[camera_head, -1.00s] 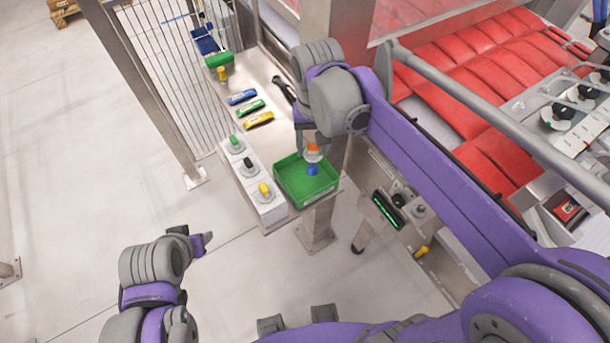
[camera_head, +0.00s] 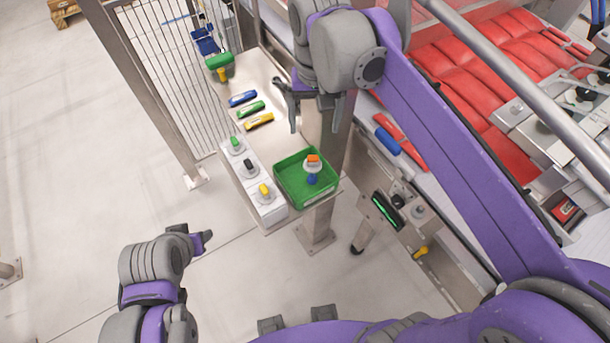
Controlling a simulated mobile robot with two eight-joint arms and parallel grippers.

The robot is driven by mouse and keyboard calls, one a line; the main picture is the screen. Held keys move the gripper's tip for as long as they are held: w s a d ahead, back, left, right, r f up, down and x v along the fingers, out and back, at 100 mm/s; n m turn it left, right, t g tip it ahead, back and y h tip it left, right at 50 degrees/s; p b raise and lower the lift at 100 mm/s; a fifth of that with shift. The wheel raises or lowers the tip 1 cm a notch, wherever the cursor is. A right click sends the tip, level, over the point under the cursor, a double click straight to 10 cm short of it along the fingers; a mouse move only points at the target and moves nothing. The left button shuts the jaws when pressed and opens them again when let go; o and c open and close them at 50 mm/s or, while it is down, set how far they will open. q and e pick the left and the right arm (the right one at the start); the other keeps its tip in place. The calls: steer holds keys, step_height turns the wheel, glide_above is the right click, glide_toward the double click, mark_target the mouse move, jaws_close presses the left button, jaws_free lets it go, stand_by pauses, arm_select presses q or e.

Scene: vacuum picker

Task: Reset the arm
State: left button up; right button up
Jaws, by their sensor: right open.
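My right arm (camera_head: 450,130) comes in from the right. Its gripper (camera_head: 316,122) is open and empty, above the far side of the green tray and apart from it. In the green tray (camera_head: 290,200) stands a small vacuum picker part (camera_head: 312,169) with an orange top, a pale disc and a blue lower end. My left gripper (camera_head: 206,240) is low at the left over the floor, away from the bench; its finger gap is not clear.
Blue, green and yellow tools (camera_head: 250,108) lie on the bench behind the tray. Red packs (camera_head: 470,65) fill the conveyor at right. A wire fence (camera_head: 165,80) stands left; the floor there is free.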

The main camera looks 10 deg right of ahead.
step_height(320, 180, up, 2)
stand_by(0.5)
steer(key=s+d+f+n+t, duration=0.1)
steer(key=s+d+f+t, duration=0.2)
steer(key=s+f, duration=0.3)
steer(key=s+d+f+n+t, duration=0.1)
steer(key=s+d+f+t, duration=0.1)
steer(key=s+f, duration=0.4)
step_height(320, 180, down, 6)
steer(key=shift+s+d+r+t, duration=0.1)
steer(key=shift+s+d+t, duration=0.25)
steer(key=shift+d, duration=0.5)
